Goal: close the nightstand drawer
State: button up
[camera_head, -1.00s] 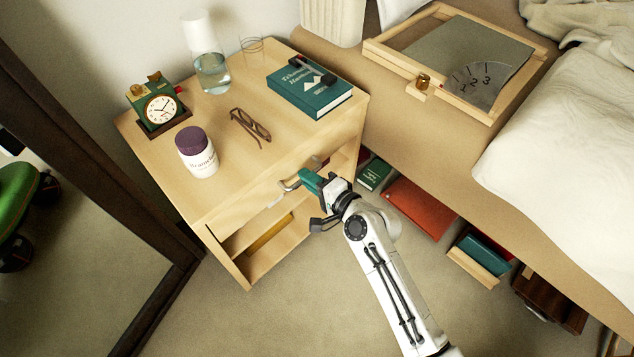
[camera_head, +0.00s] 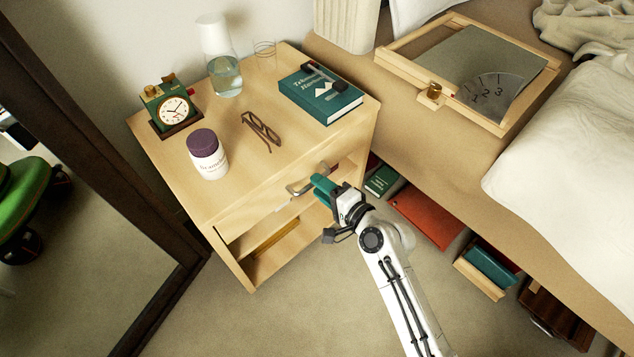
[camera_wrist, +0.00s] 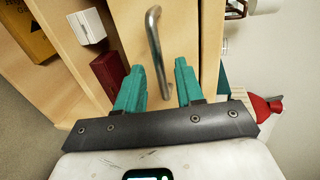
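The wooden nightstand (camera_head: 214,198) stands against the wall, with a metal bar handle (camera_head: 305,181) on its drawer front. How far the drawer stands out is hard to tell. My gripper (camera_head: 319,186) is at the drawer front, right beside the handle. In the wrist view, the two teal fingers of my gripper (camera_wrist: 159,84) are spread apart with nothing clamped between them. The handle (camera_wrist: 154,42) runs ahead of them, its near end reaching into the gap. Contact between fingers and handle cannot be made out.
A purple-lidded jar (camera_head: 207,155), clock (camera_head: 172,109), carafe (camera_head: 224,75), glasses (camera_head: 261,130) and teal book (camera_head: 321,94) lie on top. The bed (camera_head: 430,150) is at right, with a red item (camera_head: 425,218) under it. A mirror (camera_head: 90,230) stands left. Floor in front is clear.

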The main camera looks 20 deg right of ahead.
jog(key=p+v, duration=0.1)
jog(key=v, duration=0.7)
jog(key=shift+s, duration=0.35)
jog(key=shift+d, duration=0.1)
jog(key=s+a+f+n+g, duration=0.2)
jog(key=s+f+n+g, duration=0.2)
jog(key=s+n+g, duration=0.45)
jog(key=s+d+n+g+h, duration=0.3)
jog(key=s+d, duration=0.1)
jog(key=s, duration=0.3)
jog(key=s+d+n+g+h, duration=0.2)
jog(key=s+d+n, duration=0.1)
jog(key=s, duration=0.4)
notch_tip(320, 180, up, 26)
jog(key=p, duration=2.5)
jog(key=shift+s+d, duration=0.2)
jog(key=shift+s, duration=0.05)
